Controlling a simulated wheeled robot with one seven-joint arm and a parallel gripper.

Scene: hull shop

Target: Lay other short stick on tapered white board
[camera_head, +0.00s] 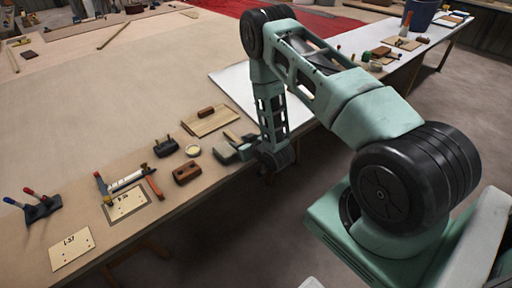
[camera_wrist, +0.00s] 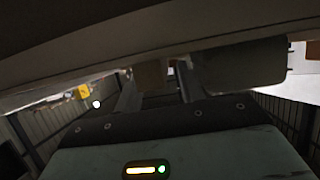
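A white board (camera_head: 232,84) lies flat on the bench, partly hidden behind my arm; I cannot make out its full outline. My gripper (camera_head: 232,148) is low at the bench's front edge, left of my wrist and pointing left. A small tan wooden piece (camera_head: 232,136), perhaps a short stick, shows right beside the fingers. In the wrist view a tan piece (camera_wrist: 151,75) shows near the dark fingers. That view is dark, and I cannot tell whether the fingers grip it. No other short stick is clear.
Left of my gripper are a brown wooden block (camera_head: 187,173), a round tin (camera_head: 193,150), a dark tool (camera_head: 166,147) and a wooden board (camera_head: 210,121) with a brown block on it. Clamps and labelled cards (camera_head: 71,249) lie further left. The bench's far middle is bare.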

